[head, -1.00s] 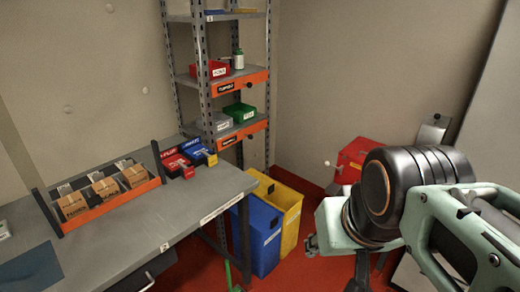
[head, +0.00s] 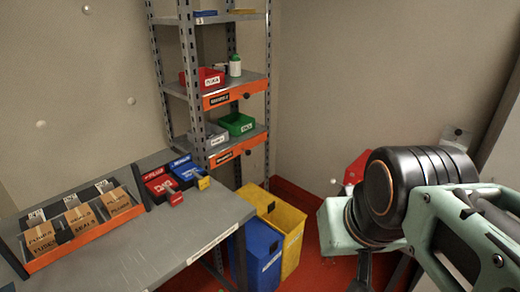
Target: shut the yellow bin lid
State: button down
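The yellow bin (head: 292,256) stands on the red floor beyond the right end of the workbench, beside a blue bin (head: 264,262). Its upper part is yellow with a small dark spot; I cannot tell clearly from here how the lid (head: 282,214) sits. My arm fills the right side of the head view. A dark part of my gripper (head: 362,272) hangs at the bottom edge, right of the bins and apart from them in the picture. Its fingertips are cut off or hidden, so its opening does not show.
A grey workbench (head: 150,245) at left carries boxes and red and blue trays. A metal shelf rack (head: 205,110) stands behind the bins. A red object (head: 354,170) is partly hidden behind my arm. Red floor (head: 325,268) shows between the bins and my arm.

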aim_at(264, 203)
jog(key=i+l, duration=0.1)
jog(key=i, duration=0.45)
jog(key=i+l, duration=0.15)
jog(key=i, duration=0.4)
